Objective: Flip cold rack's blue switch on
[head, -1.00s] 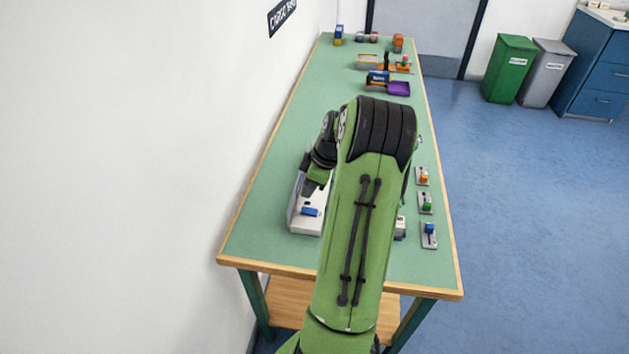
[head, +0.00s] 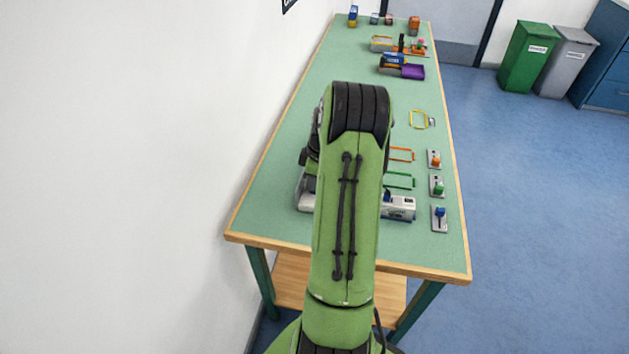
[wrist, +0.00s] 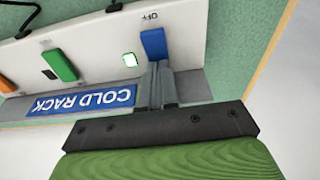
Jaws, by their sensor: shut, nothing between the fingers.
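The white cold rack panel (wrist: 97,36) fills the upper part of the wrist view, its blue "COLD RACK" label (wrist: 82,102) upside down. The blue switch (wrist: 153,43) sits at the panel's right end, beside the printed word OFF (wrist: 149,15). My gripper (wrist: 159,68) is shut and empty, its fingertips right at the near edge of the blue switch. I cannot tell whether they touch it. In the head view my arm hides the gripper and the blue switch; only part of the white panel (head: 305,198) shows.
In the head view, a white device (head: 400,208) and plates with blue (head: 440,211), green and orange blocks stand right of my arm.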

